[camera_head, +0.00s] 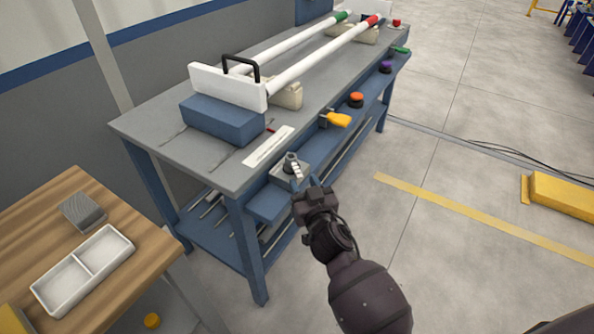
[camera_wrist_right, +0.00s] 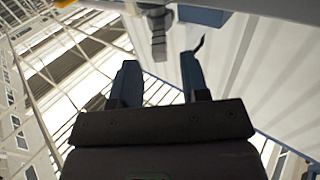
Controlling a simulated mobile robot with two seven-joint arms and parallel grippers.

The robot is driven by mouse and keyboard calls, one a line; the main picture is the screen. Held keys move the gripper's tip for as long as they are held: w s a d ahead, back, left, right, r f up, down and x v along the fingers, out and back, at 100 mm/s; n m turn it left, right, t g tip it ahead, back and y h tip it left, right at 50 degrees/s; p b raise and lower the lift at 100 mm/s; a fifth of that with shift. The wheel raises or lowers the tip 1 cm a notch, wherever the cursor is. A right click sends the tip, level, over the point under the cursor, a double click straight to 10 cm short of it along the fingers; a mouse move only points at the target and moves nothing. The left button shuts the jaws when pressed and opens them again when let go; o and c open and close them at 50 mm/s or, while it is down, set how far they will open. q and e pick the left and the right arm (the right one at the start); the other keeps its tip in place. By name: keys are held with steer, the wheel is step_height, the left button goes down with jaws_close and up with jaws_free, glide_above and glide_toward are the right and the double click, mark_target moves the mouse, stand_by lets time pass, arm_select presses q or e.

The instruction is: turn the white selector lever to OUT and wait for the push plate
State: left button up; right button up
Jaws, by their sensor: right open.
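The selector (camera_head: 291,167) sits on a grey plate at the near front edge of the workbench, with a small whitish lever on it. My right gripper (camera_head: 307,184) is just in front of it, with its fingers open and pointing toward the bench. In the right wrist view the two open fingers (camera_wrist_right: 160,82) have nothing between them, and a dark part (camera_wrist_right: 157,35) shows beyond them. The white push plate (camera_head: 228,87) with a black handle stands upright at the near ends of two white pipes. Lettering by the lever is too small to read. My left gripper is out of view.
A blue block (camera_head: 222,120) lies before the plate on the grey bench top. A yellow handle (camera_head: 338,119), an orange button (camera_head: 356,99) and a purple button (camera_head: 386,67) line the front edge. A wooden table (camera_head: 50,225) with a white tray (camera_head: 84,269) stands at lower left.

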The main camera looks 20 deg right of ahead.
mark_target(301, 178)
steer(key=shift+w+d+b, duration=0.1)
steer(key=shift+w+b, duration=0.2)
steer(key=shift+w, duration=2.45)
jaws_close()
